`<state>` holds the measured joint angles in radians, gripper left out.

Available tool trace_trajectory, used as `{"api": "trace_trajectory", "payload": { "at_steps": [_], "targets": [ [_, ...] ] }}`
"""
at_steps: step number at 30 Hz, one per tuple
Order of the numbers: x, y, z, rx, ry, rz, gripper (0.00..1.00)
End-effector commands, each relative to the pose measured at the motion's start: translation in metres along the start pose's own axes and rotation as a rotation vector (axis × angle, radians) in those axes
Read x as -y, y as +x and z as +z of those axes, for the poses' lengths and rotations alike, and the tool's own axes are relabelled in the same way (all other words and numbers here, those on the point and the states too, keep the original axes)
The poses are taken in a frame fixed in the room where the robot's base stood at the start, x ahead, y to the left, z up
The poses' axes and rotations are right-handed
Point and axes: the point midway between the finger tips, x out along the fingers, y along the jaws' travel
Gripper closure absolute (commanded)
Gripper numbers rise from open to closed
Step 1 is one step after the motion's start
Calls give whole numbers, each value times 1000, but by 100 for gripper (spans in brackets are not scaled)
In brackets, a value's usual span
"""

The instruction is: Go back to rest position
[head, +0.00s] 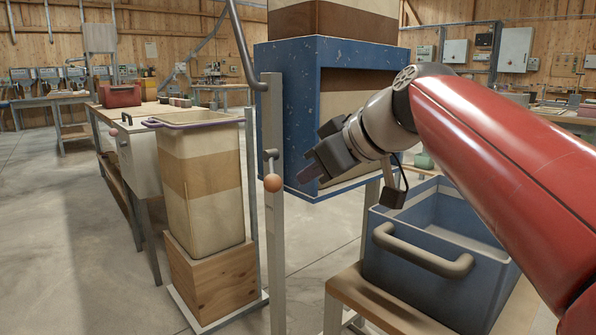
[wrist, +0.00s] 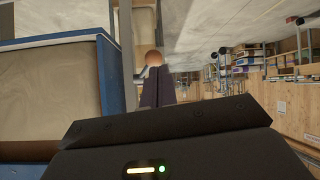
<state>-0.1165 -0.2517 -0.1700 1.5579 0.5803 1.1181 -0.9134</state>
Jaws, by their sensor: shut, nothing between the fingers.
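My gripper (head: 309,172) is at the end of my red arm, in the middle of the head view. It is shut and empty, in front of the lower part of the blue-framed feed mixer (head: 268,110). In the wrist view its dark fingers (wrist: 154,93) are together, with an orange ball knob (wrist: 154,58) just beyond their tips. In the head view the orange knob (head: 273,183) sits on a lever on a grey post, left of my gripper and apart from it.
A blue bin (head: 438,262) with a grey handle stands on a wooden stand below my arm. A tall cream and brown container (head: 203,190) stands on a wooden block at left. Behind it is a workbench with a red box (head: 120,96). The floor (head: 60,250) at left is clear.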

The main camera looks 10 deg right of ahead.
Motion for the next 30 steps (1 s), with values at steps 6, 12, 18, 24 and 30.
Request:
{"api": "trace_trajectory", "payload": {
  "at_steps": [6,12,18,24,30],
  "targets": [
    [24,-17,59,154,222,72,100],
    [62,-32,156,339,465,227,100],
    [87,-40,227,437,595,362,100],
    [93,-40,250,462,629,405,100],
    [93,-39,250,461,629,404,100]
  ]
}}
